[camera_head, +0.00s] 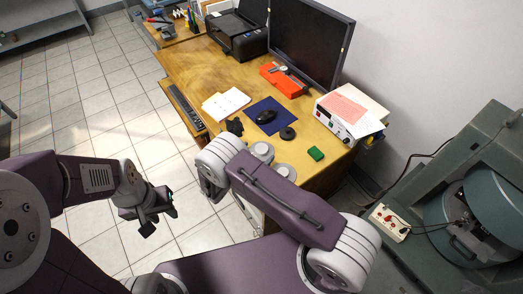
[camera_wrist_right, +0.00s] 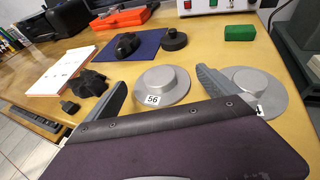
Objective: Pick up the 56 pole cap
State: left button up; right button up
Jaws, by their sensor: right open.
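The 56 pole cap (camera_wrist_right: 162,85) is a grey flanged disc with a raised round top and a white "56" label, lying flat on the wooden desk. In the head view it (camera_head: 262,150) is partly hidden by my right arm. My right gripper (camera_wrist_right: 160,77) is open and empty, its fingers on either side of the cap in the wrist view; contact cannot be told. A second grey pole cap (camera_wrist_right: 252,88) lies to the right, its label mostly hidden by the right finger; it also shows in the head view (camera_head: 284,171). My left gripper (camera_head: 158,216) is open and empty, over the floor.
Near the caps are a black knob (camera_wrist_right: 85,84), a black round piece (camera_wrist_right: 173,39), a green block (camera_wrist_right: 239,33) and a mouse (camera_head: 266,116) on a blue mat. A monitor (camera_head: 312,38) and papers on a power supply (camera_head: 345,112) stand behind.

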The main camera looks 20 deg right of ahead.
aim_at(261, 150)
jog(key=x, duration=0.5)
jog(key=shift+a+f, duration=0.1)
jog(key=shift+s, duration=0.15)
grip_shut()
